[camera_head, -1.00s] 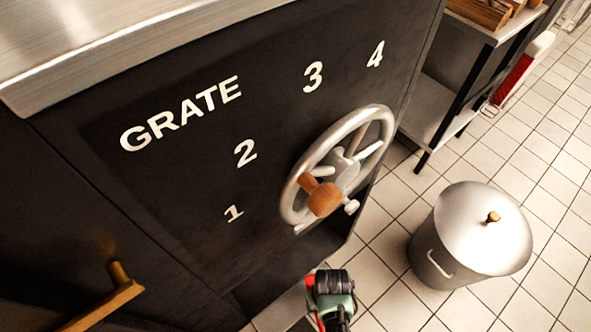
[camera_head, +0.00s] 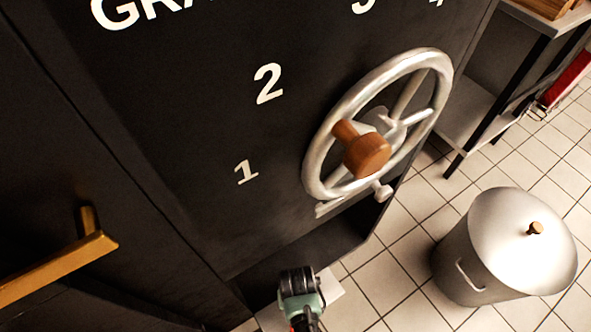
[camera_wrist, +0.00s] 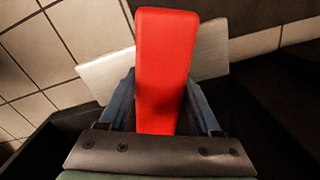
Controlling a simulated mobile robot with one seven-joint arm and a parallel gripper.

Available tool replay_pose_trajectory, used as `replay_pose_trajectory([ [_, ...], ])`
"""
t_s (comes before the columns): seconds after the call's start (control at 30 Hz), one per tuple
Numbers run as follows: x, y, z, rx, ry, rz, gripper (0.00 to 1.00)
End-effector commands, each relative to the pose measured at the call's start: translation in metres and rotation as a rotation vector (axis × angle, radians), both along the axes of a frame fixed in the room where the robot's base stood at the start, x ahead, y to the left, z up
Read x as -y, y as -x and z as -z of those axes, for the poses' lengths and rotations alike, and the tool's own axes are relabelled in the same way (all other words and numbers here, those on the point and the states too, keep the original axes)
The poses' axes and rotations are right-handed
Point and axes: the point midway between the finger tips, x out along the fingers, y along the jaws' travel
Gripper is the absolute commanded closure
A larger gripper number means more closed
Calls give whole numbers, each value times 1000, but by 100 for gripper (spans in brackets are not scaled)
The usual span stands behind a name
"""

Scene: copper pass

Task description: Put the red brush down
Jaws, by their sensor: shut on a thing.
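The red brush (camera_wrist: 164,65) is in my gripper (camera_wrist: 165,110) in the wrist view. Its red body lies lengthwise between the two dark blue fingers, which are shut on it. In the head view my gripper (camera_head: 302,300) is at the lower middle, in front of the dark opening below the handwheel. The brush is mostly hidden there. A pale flat piece (camera_wrist: 105,75) shows behind the red body in the wrist view. I cannot tell whether it belongs to the brush.
A metal handwheel (camera_head: 318,165) with a wooden knob is on the black cabinet front (camera_head: 190,120). A brass-coloured handle (camera_head: 60,265) sticks out at lower left. A lidded steel pot (camera_head: 465,275) stands on the tiled floor at right. A shelf rack (camera_head: 470,115) is behind it.

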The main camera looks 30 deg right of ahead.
Motion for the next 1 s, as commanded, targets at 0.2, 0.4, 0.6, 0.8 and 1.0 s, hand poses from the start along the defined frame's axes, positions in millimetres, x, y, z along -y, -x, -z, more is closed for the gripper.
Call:
replay_pose_trajectory([
  [0.2,-3,-3,14,1,0,0,100],
  [0.4,-3,-2,12,0,0,0,100],
  [0.6,-3,-2,15,1,0,0,25],
  [0.8,-3,-2,15,0,0,0,5],
  [1.0,-3,-2,14,0,0,0,5],
])
